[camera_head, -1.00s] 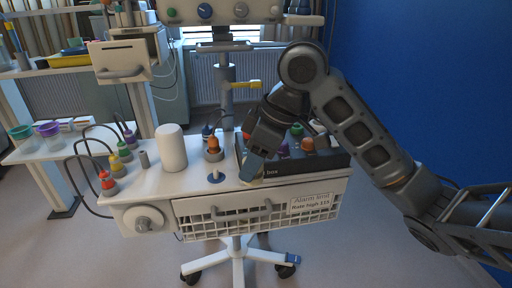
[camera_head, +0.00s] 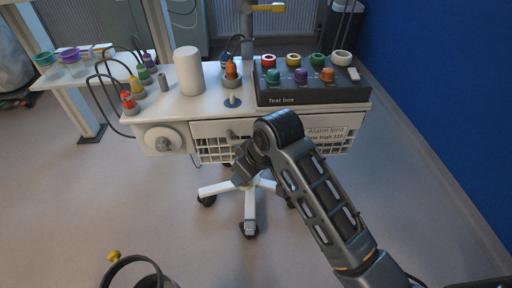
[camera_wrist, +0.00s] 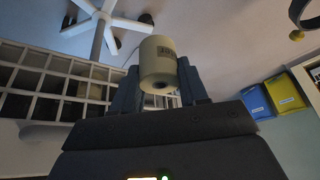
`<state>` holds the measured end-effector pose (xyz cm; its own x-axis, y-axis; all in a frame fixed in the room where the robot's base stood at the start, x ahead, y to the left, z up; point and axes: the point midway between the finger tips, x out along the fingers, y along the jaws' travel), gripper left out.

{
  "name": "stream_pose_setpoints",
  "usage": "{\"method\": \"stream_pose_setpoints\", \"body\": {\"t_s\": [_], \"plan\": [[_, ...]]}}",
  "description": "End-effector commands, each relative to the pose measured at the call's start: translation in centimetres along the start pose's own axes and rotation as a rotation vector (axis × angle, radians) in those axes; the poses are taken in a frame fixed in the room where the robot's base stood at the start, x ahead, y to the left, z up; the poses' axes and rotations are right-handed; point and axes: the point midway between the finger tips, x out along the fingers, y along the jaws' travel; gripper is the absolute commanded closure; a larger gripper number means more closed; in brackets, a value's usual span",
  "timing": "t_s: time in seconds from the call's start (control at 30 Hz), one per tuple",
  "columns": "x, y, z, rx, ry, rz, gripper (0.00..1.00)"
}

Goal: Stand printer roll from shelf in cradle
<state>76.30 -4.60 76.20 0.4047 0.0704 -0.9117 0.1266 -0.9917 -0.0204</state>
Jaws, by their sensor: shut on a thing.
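The printer roll (camera_wrist: 158,62) is a short cream cylinder with a small printed label and a dark core hole in its near end. My gripper (camera_wrist: 155,90) is shut on it, with one dark finger on each side. In the head view my gripper (camera_head: 243,172) is low in front of the cart's wire basket, and my wrist hides the roll there. A short pale post on a blue disc (camera_head: 233,101) stands on the cart top near its front edge. I cannot tell for sure whether this is the cradle.
The cart top holds a plain white cylinder (camera_head: 188,70), an orange-capped connector (camera_head: 231,70) and a dark test box (camera_head: 315,92) with several coloured knobs. Yellow (camera_wrist: 285,92) and blue (camera_wrist: 257,102) bins stand at right in the wrist view. Floor in front is mostly clear.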

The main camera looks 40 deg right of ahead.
Motion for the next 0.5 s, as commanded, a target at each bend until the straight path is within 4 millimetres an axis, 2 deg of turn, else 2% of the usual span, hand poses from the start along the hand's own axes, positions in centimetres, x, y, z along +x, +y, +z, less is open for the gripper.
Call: {"method": "stream_pose_setpoints", "body": {"t_s": [0.03,0.3,0.5], "plan": [[1.3,-0.9,0.5,0.02,-0.006,0.001,0.87],[7.3,-4.2,3.6,0.084,-0.034,0.051,0.87],[8.9,-4.6,4.8,0.101,-0.04,0.07,0.87]]}}
